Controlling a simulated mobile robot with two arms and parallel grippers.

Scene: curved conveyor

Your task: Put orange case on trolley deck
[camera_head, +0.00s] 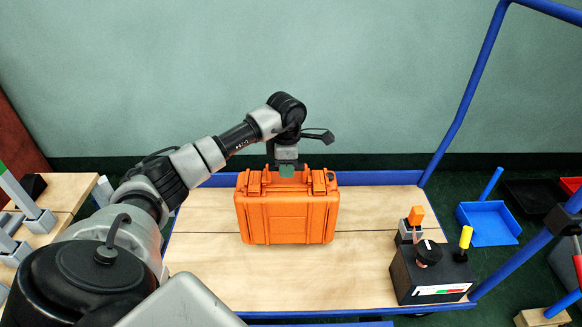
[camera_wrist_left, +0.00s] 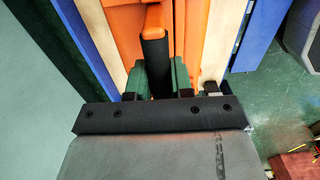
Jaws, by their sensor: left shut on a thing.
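The orange case (camera_head: 288,218) stands upright over the wooden trolley deck (camera_head: 204,261), near its middle, with its handle side up. I cannot tell for sure whether its bottom touches the deck. My left gripper (camera_head: 287,170) comes down from above and is shut on the case's handle. In the left wrist view the green fingers (camera_wrist_left: 162,78) sit on both sides of the black grip of the handle (camera_wrist_left: 155,55), with the orange case (camera_wrist_left: 195,35) beyond. My right gripper is not in view.
A black box with a knob (camera_head: 431,272) and a grey holder with an orange block (camera_head: 416,216) stand at the deck's right. Blue trolley rails (camera_head: 468,95) rise on the right. A blue tray (camera_head: 488,224) lies beyond. The deck's left part is clear.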

